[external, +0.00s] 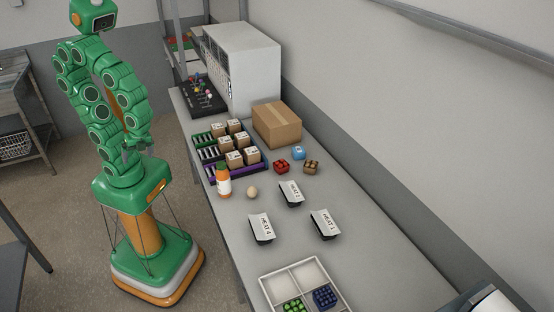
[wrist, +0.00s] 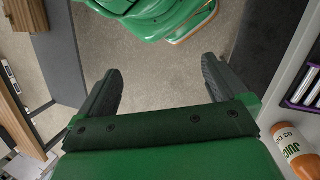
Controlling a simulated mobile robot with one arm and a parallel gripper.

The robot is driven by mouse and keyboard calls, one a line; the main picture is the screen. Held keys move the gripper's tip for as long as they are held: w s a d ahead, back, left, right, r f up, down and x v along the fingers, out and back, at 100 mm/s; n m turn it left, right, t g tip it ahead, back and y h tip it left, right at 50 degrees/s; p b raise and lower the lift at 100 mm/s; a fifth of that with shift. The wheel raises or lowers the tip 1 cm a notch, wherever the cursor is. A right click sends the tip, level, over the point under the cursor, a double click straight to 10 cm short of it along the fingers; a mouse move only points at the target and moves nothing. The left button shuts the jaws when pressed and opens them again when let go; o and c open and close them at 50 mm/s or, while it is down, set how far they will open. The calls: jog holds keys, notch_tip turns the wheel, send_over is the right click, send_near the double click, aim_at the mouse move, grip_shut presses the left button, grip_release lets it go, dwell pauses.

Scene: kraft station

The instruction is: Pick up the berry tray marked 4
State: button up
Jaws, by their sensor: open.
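A black tray with a white sloped label reading what looks like "HEAT 4" (external: 262,228) rests on the grey table; it is the only 4 I can read. Small trays of berry-like pieces, a red one (external: 282,167) and a brown one (external: 311,167), stand farther back. Green pieces (external: 294,306) and dark blue pieces (external: 325,297) sit in a white divided tray (external: 303,272) at the front. No number is readable on these. My gripper (wrist: 160,70) is open and empty, over the floor beside the table, apart from all trays.
A juice bottle (external: 223,181) and a round pale object (external: 252,192) stand near the table's left edge. Other labelled trays (external: 291,192) and (external: 324,224) lie nearby. Racks with small boxes (external: 236,160), a cardboard box (external: 277,125) and a white cabinet (external: 255,70) fill the back.

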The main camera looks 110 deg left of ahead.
jog(key=w+d+r+n+t+h, duration=0.15)
jog(key=w+d+n+h, duration=0.45)
jog(key=w, duration=0.7)
jog(key=w+d+n+t+h, duration=0.2)
jog(key=w+d+n+h, duration=0.2)
jog(key=w+d+n, duration=0.7)
jog(key=n+t, duration=0.9)
jog(key=n, duration=0.6)
send_over(257, 218)
jog(key=s+a, duration=0.1)
jog(key=a, duration=0.1)
notch_tip(257, 218, down, 9)
jog(key=shift+s+f, duration=0.15)
jog(key=shift+f, duration=0.8)
jog(key=shift+s+f, duration=0.1)
jog(key=shift+f, duration=0.85)
jog(key=f, duration=0.2)
jog(key=d+f, duration=0.1)
jog(key=shift+w+d, duration=0.1)
jog(key=shift+w, duration=0.25)
jog(key=shift+x, duration=0.85)
jog(key=shift+f, duration=0.1)
jog(key=c, duration=1)
